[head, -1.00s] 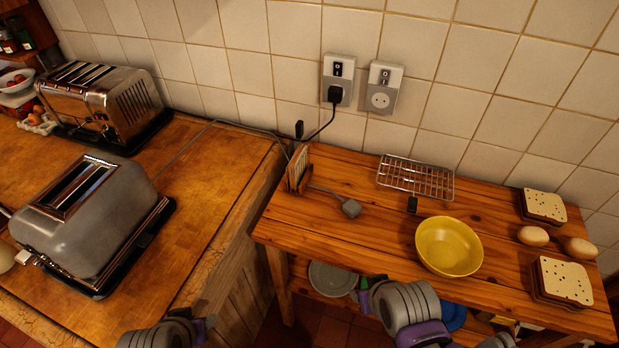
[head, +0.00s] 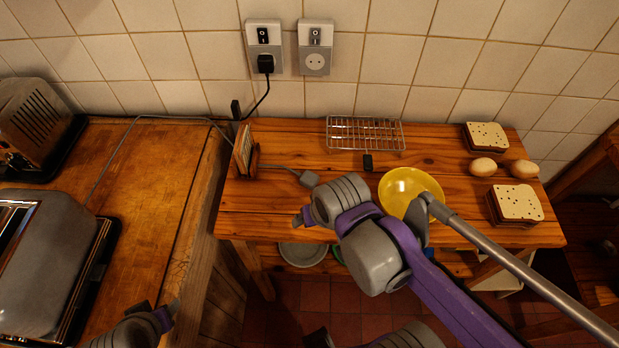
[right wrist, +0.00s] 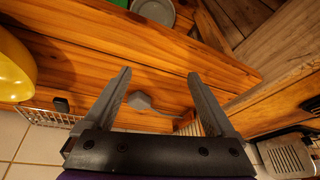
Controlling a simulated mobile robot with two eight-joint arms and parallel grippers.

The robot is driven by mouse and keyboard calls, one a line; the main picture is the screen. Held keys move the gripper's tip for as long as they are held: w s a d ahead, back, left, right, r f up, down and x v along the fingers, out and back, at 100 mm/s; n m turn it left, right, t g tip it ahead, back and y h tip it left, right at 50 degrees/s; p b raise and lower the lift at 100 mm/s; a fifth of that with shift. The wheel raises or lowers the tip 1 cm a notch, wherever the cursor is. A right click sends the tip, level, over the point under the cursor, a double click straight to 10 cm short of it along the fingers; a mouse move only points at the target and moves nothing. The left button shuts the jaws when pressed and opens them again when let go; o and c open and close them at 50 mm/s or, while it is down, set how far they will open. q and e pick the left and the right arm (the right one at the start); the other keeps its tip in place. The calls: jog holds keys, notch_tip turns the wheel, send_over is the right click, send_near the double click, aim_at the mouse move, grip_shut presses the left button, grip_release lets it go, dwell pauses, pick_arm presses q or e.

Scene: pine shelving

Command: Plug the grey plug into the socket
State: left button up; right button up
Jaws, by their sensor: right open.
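The grey plug (head: 309,179) lies on the wooden side table, its grey cord running left past the rack of bread slices. It also shows in the right wrist view (right wrist: 139,100), in the space between my fingers. My right gripper (head: 301,217) is open and empty above the table's front edge, in front of the plug; its two spread fingers show in the right wrist view (right wrist: 158,74). The free socket (head: 314,63) is the right one on the tiled wall, with a switch above it. My left gripper (head: 168,314) is at the bottom left, partly cut off, its jaws unclear.
A black plug (head: 265,64) sits in the left wall socket (head: 264,33). A wire rack (head: 365,133), a small black object (head: 367,162), a yellow bowl (head: 408,186), eggs and bread stacks stand on the table. Toasters (head: 45,265) stand on the left counter.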

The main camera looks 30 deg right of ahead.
pick_arm(q)
jog(key=r+p, duration=0.1)
jog(key=w+r, duration=0.1)
jog(key=shift+w+r+p, duration=0.15)
jog(key=shift+r+p, duration=0.15)
jog(key=shift+p, duration=0.05)
pick_arm(e)
jog(key=w+d+r+m+g, duration=0.2)
jog(key=w+r+m, duration=0.1)
jog(key=w+m, duration=0.2)
jog(key=w+d+r+m+g, duration=0.2)
jog(key=w+d+r+m, duration=0.1)
jog(key=w, duration=0.5)
jog(key=shift+d+r+m, duration=0.3)
jog(key=shift+r+m, duration=0.35)
jog(key=shift+m, duration=0.35)
jog(key=shift+f, duration=0.1)
pick_arm(q)
jog(key=shift+f, duration=0.2)
pick_arm(e)
send_over(309, 177)
notch_tip(309, 177, down, 6)
jog(key=shift+s+a+r, duration=0.1)
jog(key=shift+a+r, duration=0.05)
jog(key=shift+r, duration=0.1)
jog(key=f, duration=0.5)
jog(key=shift+d+f, duration=0.1)
jog(key=shift+d, duration=0.1)
